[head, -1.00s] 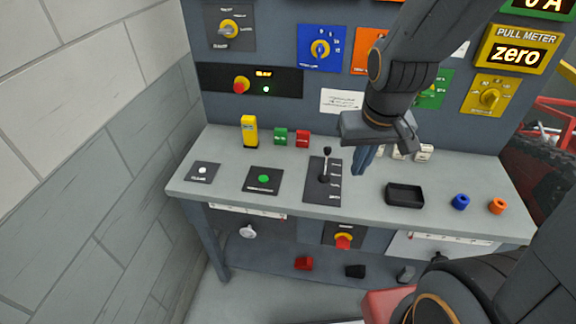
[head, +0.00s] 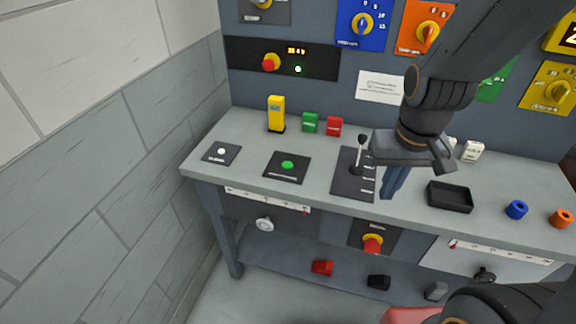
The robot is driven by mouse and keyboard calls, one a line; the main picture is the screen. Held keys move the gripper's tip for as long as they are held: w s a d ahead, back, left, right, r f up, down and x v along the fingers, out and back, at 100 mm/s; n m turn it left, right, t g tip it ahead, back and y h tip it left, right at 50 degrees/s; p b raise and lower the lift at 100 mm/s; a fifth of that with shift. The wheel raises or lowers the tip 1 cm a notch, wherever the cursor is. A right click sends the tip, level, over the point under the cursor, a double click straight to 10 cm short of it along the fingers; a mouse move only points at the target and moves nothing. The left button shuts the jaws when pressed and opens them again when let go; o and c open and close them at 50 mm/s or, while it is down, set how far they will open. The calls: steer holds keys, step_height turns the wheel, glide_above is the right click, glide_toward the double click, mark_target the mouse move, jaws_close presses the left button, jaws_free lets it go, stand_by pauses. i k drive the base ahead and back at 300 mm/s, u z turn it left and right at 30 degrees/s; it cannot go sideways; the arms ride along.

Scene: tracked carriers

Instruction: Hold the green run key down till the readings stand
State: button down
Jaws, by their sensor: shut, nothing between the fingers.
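The green run key (head: 288,165) is a round green button on a dark square plate (head: 275,175), left of centre on the grey bench top. Nothing touches it. My gripper (head: 392,192) points down over the bench, right of the lever plate, with its blue-grey fingers together and empty. It is well to the right of the green key. A small panel on the back wall shows a lit amber reading (head: 297,51), too small to read. The yellow meter display (head: 572,38) is cut off at the right edge.
A black lever (head: 360,150) stands on its plate between the green key and my gripper. A white button (head: 221,152) is further left. A yellow block (head: 276,114), green block (head: 310,122) and red block (head: 335,126) stand behind. A black tray (head: 450,197) lies to the right.

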mark_target(287, 164)
steer(key=z, duration=2.45)
steer(key=k, duration=1.45)
steer(key=u, duration=0.9)
